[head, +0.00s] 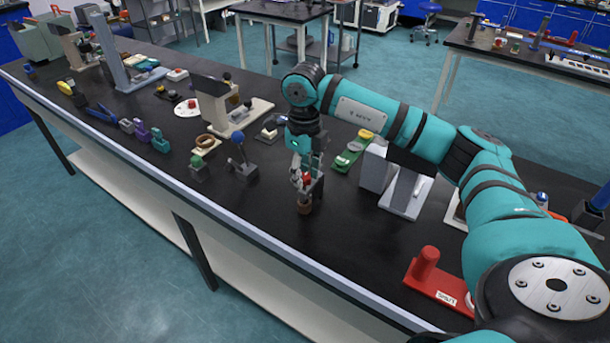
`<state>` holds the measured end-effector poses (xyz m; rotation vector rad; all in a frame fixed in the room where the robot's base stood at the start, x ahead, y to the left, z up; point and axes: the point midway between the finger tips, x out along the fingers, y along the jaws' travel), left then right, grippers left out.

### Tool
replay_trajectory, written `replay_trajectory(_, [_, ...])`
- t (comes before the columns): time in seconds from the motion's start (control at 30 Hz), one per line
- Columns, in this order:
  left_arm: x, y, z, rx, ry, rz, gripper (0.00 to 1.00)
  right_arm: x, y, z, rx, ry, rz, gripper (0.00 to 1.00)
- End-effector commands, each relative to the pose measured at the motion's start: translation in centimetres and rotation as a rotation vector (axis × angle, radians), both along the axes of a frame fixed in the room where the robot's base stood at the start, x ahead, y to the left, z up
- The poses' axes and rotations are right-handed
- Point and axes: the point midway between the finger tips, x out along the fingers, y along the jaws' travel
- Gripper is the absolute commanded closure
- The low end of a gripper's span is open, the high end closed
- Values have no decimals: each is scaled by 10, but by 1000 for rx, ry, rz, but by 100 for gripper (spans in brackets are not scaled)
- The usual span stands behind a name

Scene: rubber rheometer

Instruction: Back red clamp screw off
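My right gripper (303,181) points straight down over the black bench, near its front edge. A small red part (307,177), which looks like the red clamp screw, shows at its fingertips. The fingers hide much of this red part, and I cannot tell whether they grip it or only stand around it. A grey upright piece (318,187) stands beside the fingers. A brown round piece (304,207) sits just below them. My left gripper is not in view.
A green fixture with a yellow knob (352,150) and a grey block (374,168) stand to the right. A blue-ball lever (240,158) and a green-ball piece (198,168) stand left. A red labelled stand (437,282) is at front right. Bench before the gripper is clear.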

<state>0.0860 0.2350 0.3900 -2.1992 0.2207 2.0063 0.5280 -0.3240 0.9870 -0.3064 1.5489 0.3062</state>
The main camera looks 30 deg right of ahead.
Motion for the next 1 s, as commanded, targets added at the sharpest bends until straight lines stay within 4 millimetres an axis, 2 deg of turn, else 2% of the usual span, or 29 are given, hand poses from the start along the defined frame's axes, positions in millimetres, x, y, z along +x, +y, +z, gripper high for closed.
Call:
replay_trajectory(0.03, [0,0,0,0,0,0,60,0,0,0,1,0,1,88])
replay_trajectory(0.13, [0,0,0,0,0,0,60,0,1,0,1,0,2,100])
replay_trajectory(0.27, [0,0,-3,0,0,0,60,0,1,-1,1,0,73,100])
replay_trajectory(0.5, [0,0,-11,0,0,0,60,0,0,-1,0,1,376,100])
replay_trajectory(0.83, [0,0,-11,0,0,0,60,-1,0,-1,1,2,417,100])
replay_trajectory(1.0, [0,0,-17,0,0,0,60,0,0,-2,1,2,622,100])
